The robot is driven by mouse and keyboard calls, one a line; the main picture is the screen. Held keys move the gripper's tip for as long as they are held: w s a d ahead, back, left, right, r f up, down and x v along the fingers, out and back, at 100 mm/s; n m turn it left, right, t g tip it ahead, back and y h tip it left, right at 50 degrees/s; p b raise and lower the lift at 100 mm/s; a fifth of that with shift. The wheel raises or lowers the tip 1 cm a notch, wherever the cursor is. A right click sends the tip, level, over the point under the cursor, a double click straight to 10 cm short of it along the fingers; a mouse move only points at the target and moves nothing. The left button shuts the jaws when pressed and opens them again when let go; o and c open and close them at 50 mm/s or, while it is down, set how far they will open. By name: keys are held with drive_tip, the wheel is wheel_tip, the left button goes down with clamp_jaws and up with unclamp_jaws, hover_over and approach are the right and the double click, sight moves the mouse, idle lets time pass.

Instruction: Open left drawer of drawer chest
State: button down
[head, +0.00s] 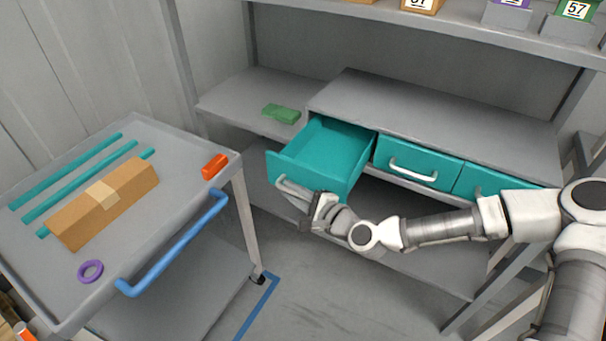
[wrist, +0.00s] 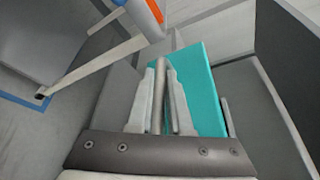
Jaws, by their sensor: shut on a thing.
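The grey drawer chest (head: 440,112) stands on a shelf unit and has a row of three teal drawers. Its left drawer (head: 328,150) is pulled well out, and its empty teal inside shows. The middle drawer (head: 418,163) and the right drawer (head: 490,184) are closed. My gripper (head: 308,205) is at the front of the left drawer, shut on its handle (head: 287,186). In the wrist view, the fingers (wrist: 160,98) close around the pale handle bar (wrist: 159,70), with the teal drawer front (wrist: 200,85) behind it.
A grey cart (head: 190,205) with a blue handle (head: 180,245) stands to the left, close to the open drawer. It carries a cardboard box, teal rods, a purple ring and an orange block (head: 214,166). A green block (head: 281,114) lies on the shelf left of the chest.

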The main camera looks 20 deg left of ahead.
drive_tip(key=shift+s, duration=0.6)
drive_tip(key=shift+a, duration=0.1)
drive_tip(key=c, duration=0.8)
unclamp_jaws()
drive_tip(key=shift+c, duration=0.2)
drive_tip(key=p+v, duration=0.7)
drive_tip(key=v, duration=1)
drive_tip(key=shift+s, duration=0.15)
